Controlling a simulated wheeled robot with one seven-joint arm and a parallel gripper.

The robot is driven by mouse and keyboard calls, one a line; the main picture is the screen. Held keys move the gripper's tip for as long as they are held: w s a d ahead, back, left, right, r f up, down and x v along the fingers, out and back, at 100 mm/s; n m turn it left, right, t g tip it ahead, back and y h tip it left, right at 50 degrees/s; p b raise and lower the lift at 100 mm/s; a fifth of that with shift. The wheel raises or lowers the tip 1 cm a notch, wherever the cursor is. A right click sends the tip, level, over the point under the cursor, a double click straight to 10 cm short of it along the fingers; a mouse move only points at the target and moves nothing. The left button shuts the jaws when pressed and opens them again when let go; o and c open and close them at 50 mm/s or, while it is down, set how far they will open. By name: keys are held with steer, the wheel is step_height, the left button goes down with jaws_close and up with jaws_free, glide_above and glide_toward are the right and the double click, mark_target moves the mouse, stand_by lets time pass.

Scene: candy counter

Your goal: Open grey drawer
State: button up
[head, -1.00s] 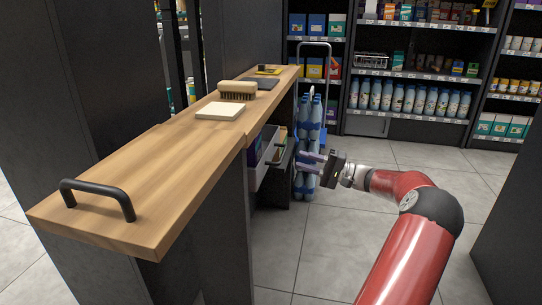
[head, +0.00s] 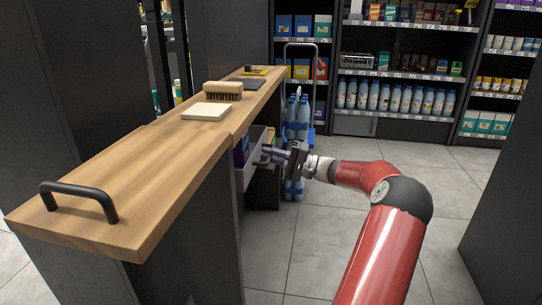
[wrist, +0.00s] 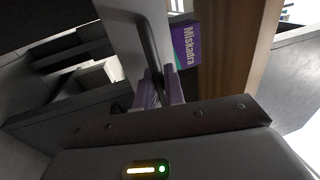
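The grey drawer (head: 246,171) is a pale grey box with a dark bar handle, under the far part of the wooden counter. It stands partly out from the counter's right side, and a purple box shows inside. In the wrist view the drawer front (wrist: 117,22) and its dark handle (wrist: 149,42) are close ahead. My gripper (head: 264,156) is at the handle. In the wrist view its two fingers (wrist: 160,90) sit close together on either side of the handle's near end and look shut on it. The gripper body hides part of the drawer in the head view.
The wooden counter top (head: 140,165) carries a brush (head: 222,91), a white block (head: 207,111) and a black handle (head: 80,192). Blue bottles (head: 297,120) stand on a trolley behind my gripper. Stocked shelves (head: 400,75) line the back. The floor (head: 300,235) to the right is clear.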

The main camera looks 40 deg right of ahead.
steer(key=shift+s, duration=0.1)
jaws_close()
steer(key=r+p+v, duration=0.2)
steer(key=v, duration=1.3)
steer(key=shift+s+d+r+p, duration=0.15)
steer(key=shift+s+r+p, duration=0.1)
steer(key=shift+r+p, duration=0.1)
steer(key=o, duration=0.5)
jaws_free()
steer(key=v, duration=0.7)
steer(key=shift+s+d+f, duration=0.15)
steer(key=shift+s+d, duration=0.1)
steer(key=shift+s, duration=0.05)
